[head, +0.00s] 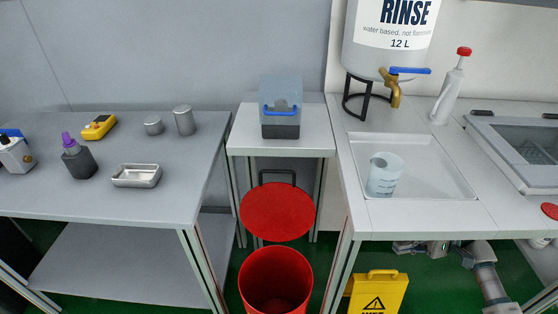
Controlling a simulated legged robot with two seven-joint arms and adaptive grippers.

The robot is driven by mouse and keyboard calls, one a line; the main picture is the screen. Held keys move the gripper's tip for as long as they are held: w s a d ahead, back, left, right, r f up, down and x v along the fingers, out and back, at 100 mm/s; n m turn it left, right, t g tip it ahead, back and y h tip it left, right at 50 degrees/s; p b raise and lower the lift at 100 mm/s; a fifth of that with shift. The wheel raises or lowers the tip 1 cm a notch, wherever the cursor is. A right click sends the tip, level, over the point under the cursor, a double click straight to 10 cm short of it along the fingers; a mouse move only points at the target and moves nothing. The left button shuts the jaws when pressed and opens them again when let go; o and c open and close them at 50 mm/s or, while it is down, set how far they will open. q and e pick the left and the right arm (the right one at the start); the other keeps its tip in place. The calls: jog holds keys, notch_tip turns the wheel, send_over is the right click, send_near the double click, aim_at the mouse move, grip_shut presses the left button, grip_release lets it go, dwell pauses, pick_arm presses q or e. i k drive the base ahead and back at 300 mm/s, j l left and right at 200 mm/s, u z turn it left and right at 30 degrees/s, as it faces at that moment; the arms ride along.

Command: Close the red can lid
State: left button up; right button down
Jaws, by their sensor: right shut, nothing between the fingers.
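The red can (276,283) stands on the green floor at the bottom centre, and its open mouth faces up. Its round red lid (277,211) is raised, tilted up behind the mouth. A dark bar shows behind the top of the lid. My left gripper is not in view.
A yellow wet-floor sign (378,293) stands between the can and my right arm. The right table (420,216) holds a tray and a rinse tank (388,50). A small table (246,133) with a grey box is behind the lid. The left table (90,195) edges the can's left side.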

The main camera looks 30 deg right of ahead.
aim_at(277, 212)
jog(key=i, duration=1.2)
